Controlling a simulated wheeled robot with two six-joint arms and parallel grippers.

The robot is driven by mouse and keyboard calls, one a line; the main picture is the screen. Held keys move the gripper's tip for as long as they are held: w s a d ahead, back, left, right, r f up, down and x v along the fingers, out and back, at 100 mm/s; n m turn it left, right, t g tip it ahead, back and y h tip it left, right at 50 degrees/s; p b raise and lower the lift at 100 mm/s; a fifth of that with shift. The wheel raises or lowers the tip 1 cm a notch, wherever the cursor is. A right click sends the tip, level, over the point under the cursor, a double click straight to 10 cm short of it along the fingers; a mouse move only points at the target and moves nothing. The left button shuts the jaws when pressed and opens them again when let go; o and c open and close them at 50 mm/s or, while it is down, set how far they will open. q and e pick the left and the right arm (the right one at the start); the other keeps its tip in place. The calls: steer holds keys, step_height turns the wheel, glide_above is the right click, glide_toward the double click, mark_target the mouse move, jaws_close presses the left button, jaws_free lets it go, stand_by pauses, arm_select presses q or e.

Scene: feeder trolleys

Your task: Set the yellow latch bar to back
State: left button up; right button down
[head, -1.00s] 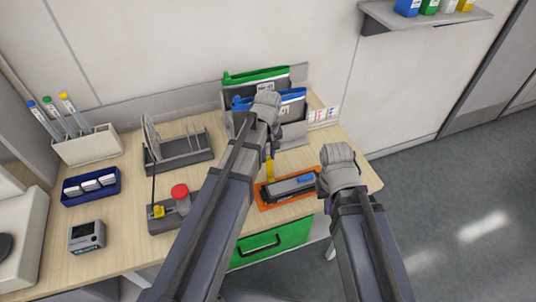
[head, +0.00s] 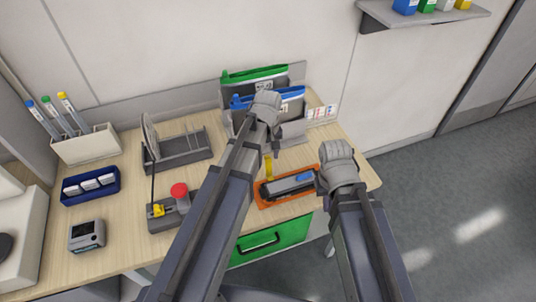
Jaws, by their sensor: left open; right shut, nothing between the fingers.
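A yellow bar (head: 269,167), which looks like the latch bar, stands up at the back left edge of an orange tray (head: 264,203). A dark feeder-like unit (head: 284,187) with a blue part (head: 305,177) lies in the tray. My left gripper (head: 276,150) is open, pointing down just above and behind the yellow bar. I cannot tell whether it touches the bar; my wrist hides part of the fingers. My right gripper (head: 319,187) is shut and empty at the tray's right end, mostly hidden by its wrist.
Pouches with green (head: 255,74) and blue tops stand in a grey holder behind my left wrist. A grey block (head: 166,217) with a red knob (head: 179,190) and a small yellow part, a rack (head: 180,151) and a blue bin (head: 90,187) stand at left. A green drawer (head: 271,243) is below.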

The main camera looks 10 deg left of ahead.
arm_select(q)
steer(key=shift+r, duration=0.1)
step_height(320, 180, up, 8)
steer(key=p, duration=0.8)
steer(key=shift+f, duration=0.2)
